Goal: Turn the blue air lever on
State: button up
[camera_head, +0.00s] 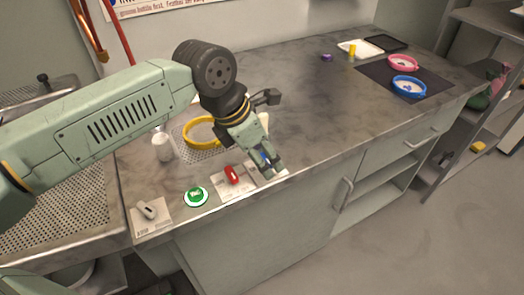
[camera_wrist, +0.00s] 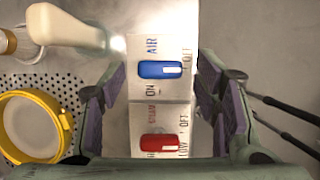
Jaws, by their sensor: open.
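The blue air lever (camera_wrist: 160,69) sits on a white plate (camera_wrist: 145,92) marked AIR, ON and OFF. In the wrist view it lies crosswise, with a pale mark at its right end. My gripper (camera_wrist: 162,100) is open, with purple-padded fingers to the left and right of the plate. The lever shows between and slightly ahead of the fingers, with clear gaps on both sides. In the head view my gripper (camera_head: 270,165) is over the counter's front edge and mostly hides the blue lever (camera_head: 264,158).
A red lever (camera_wrist: 163,142) on its own plate adjoins the blue one; it also shows in the head view (camera_head: 232,174). A green button (camera_head: 195,196) and a grey lever (camera_head: 147,210) are further left. A yellow-rimmed dish (camera_head: 201,132) and white bottle (camera_head: 163,147) stand behind.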

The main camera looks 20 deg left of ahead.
jog(key=shift+c, duration=0.6)
jog(key=c, duration=1)
jog(key=shift+f+m+b, duration=0.15)
jog(key=shift+m+b, duration=0.15)
jog(key=m+b, duration=0.1)
jog(key=m, duration=0.1)
jog(key=m+g+h+b, duration=0.1)
jog(key=shift+w+m, duration=0.2)
jog(key=shift+m, duration=0.2)
jog(key=m+g+b, duration=0.1)
jog(key=m, duration=0.1)
jog(key=m+g+b, duration=0.1)
jog(key=m+b, duration=0.1)
jog(key=m, duration=0.1)
jog(key=shift+w+a+h, duration=0.1)
jog(key=shift+w+h, duration=0.1)
jog(key=shift+h, duration=0.2)
jog(key=m+g, duration=0.1)
jog(key=m, duration=0.3)
jog(key=shift+w+r+m+g, duration=0.15)
jog(key=shift+r+m+g, duration=0.05)
jog(key=shift+m+g, duration=0.2)
jog(key=shift+w+m+g+y+p, duration=0.1)
jog(key=shift+m+g+y+p, duration=0.3)
jog(key=shift+m, duration=0.5)
jog(key=shift+m+g+y+p, duration=0.15)
jog(key=shift+m+p, duration=0.3)
jog(key=shift+m, duration=0.45)
jog(key=shift+f, duration=0.1)
